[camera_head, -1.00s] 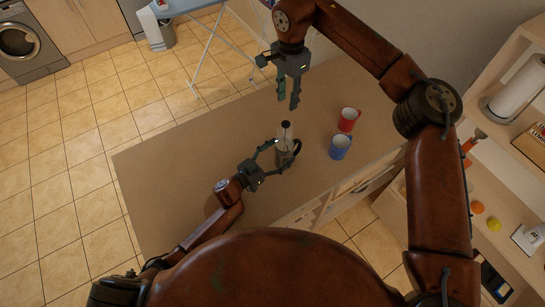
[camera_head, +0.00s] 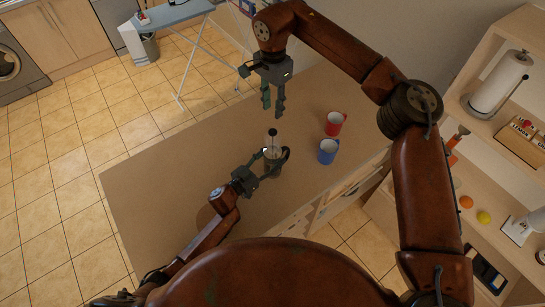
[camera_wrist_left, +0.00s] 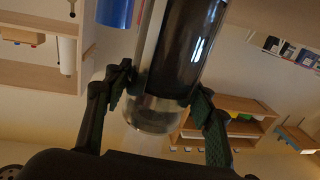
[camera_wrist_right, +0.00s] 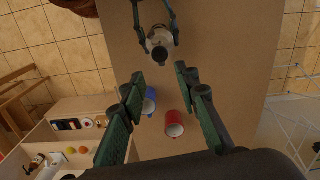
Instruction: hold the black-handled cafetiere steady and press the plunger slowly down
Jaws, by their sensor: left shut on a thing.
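The glass cafetiere (camera_head: 273,158) stands upright on the brown counter, with its black handle (camera_head: 285,156) on the right side. Its black plunger knob (camera_head: 273,132) stands above the top. My left gripper (camera_head: 266,163) is shut around the glass body from the lower left. In the left wrist view the glass (camera_wrist_left: 160,110) sits between both fingers, with dark contents above its clear bottom. My right gripper (camera_head: 272,108) is open and empty, fingers pointing down, above and behind the cafetiere. In the right wrist view the cafetiere (camera_wrist_right: 158,40) lies beyond the fingertips, knob towards the camera.
A red mug (camera_head: 333,124) and a blue mug (camera_head: 327,152) stand on the counter (camera_head: 150,190) right of the cafetiere. The counter's left part is clear. Shelves with a paper roll (camera_head: 500,82) and fruit stand at the right. An ironing board (camera_head: 175,14) is behind.

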